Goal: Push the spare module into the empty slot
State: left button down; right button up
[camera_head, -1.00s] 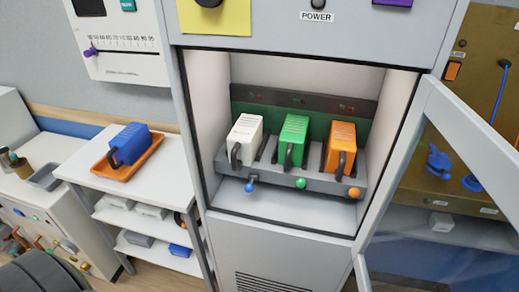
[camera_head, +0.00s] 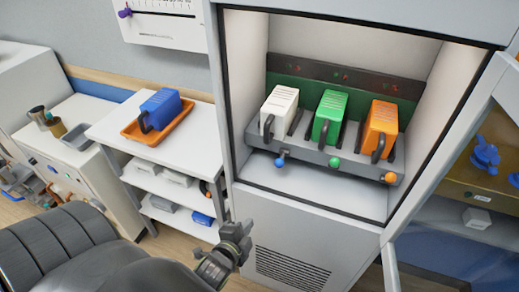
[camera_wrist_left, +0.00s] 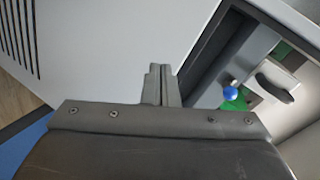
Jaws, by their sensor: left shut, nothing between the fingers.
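The blue module (camera_head: 160,105) with its dark handle lies in an orange tray (camera_head: 176,128) on the white cart at the left. In the open cabinet, a grey rack (camera_head: 345,162) holds a white module (camera_head: 281,108), a green module (camera_head: 329,116) and an orange module (camera_head: 380,127) side by side. I cannot make out a clearly empty slot. My left gripper (camera_head: 243,232) is shut and empty, below and left of the rack, in front of the cabinet's lower panel. The wrist view shows its closed fingers (camera_wrist_left: 162,82) with the rack's blue knob (camera_wrist_left: 230,94) to the right. My right gripper is not in view.
Blue, green and orange knobs (camera_head: 333,163) line the rack's front. The open glass door (camera_head: 440,220) stands at the right. The vented lower panel (camera_head: 290,265) is below the opening. The cart top (camera_head: 112,128) has free room around the tray.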

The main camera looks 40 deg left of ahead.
pick_arm(q)
notch_tip(320, 180, up, 18)
jog(key=a+m+t+y, duration=0.1)
jog(key=m+t+y, duration=0.1)
jog(key=m+t, duration=0.15)
send_near(265, 141)
jog(key=shift+t+h, duration=0.25)
jog(key=shift+h, duration=0.05)
jog(key=p+x, duration=0.1)
jog(key=x, duration=0.5)
jog(key=shift+a+f, duration=0.1)
jog(key=shift+a, duration=0.1)
jog(key=shift+w+a, duration=0.1)
jog(key=shift+w, duration=0.25)
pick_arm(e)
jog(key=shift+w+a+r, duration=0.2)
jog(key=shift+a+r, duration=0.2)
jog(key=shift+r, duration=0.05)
pick_arm(q)
jog(key=shift+x, duration=1.55)
jog(key=shift+s, duration=0.1)
